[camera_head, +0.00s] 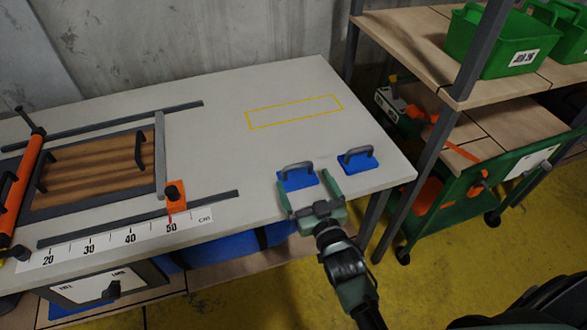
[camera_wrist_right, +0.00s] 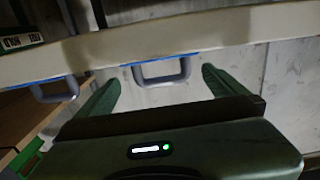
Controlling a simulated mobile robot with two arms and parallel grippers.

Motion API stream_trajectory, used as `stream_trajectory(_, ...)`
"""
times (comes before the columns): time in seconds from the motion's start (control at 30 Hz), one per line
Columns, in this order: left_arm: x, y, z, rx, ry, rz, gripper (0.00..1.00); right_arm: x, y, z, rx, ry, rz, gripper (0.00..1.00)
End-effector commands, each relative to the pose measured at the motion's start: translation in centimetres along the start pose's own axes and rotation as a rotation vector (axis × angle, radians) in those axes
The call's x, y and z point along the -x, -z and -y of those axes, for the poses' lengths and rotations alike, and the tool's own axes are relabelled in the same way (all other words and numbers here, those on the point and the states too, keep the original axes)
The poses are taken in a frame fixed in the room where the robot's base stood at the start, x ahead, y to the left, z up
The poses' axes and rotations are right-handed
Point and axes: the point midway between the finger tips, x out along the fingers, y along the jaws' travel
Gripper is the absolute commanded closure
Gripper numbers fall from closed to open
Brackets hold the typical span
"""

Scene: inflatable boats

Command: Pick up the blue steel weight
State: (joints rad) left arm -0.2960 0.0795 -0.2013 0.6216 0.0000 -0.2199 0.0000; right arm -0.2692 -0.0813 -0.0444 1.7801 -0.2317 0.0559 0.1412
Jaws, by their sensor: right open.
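Two blue steel weights with grey handles lie at the right front of the grey table. The left weight (camera_head: 299,180) is between the fingers of my right gripper (camera_head: 309,189). The right weight (camera_head: 358,161) lies just beside it, outside the fingers. My right gripper is open, its green fingers on either side of the left weight. In the right wrist view, a weight's handle (camera_wrist_right: 160,74) shows between the fingers, apart from both. The other weight's handle (camera_wrist_right: 55,90) is at the left there. My left gripper is out of view.
A wooden board (camera_head: 95,168) in a dark frame with rails lies on the table's left half, near an orange clamp (camera_head: 176,197) and a ruler strip. A yellow taped rectangle (camera_head: 295,112) marks empty tabletop. A shelf with green crates (camera_head: 490,45) and a green cart stand right.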

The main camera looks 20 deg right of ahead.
Motion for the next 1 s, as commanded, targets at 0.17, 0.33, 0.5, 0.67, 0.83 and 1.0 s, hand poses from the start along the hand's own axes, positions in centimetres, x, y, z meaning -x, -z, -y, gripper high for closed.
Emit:
stream_trajectory(0.17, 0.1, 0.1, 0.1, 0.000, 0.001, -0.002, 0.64, -1.1, 0.2, 0.0, 0.000, 0.000, -0.003, 0.00)
stream_trajectory(0.33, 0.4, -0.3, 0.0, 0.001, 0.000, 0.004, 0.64, -3.0, 0.4, 0.0, 0.000, -0.001, -0.004, 0.00)
stream_trajectory(0.5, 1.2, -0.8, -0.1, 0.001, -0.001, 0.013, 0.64, -5.5, 1.0, 0.2, 0.000, 0.000, -0.004, 0.00)
stream_trajectory(0.67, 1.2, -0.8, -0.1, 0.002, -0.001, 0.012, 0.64, -7.4, 0.8, 0.2, -0.001, 0.000, -0.002, 0.00)
stream_trajectory(0.83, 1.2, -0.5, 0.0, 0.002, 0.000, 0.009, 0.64, -7.9, 0.7, 0.2, 0.000, 0.000, -0.001, 0.00)
stream_trajectory(1.0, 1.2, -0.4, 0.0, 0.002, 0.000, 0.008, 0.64, -7.8, 0.7, 0.2, 0.000, 0.000, -0.001, 0.11)
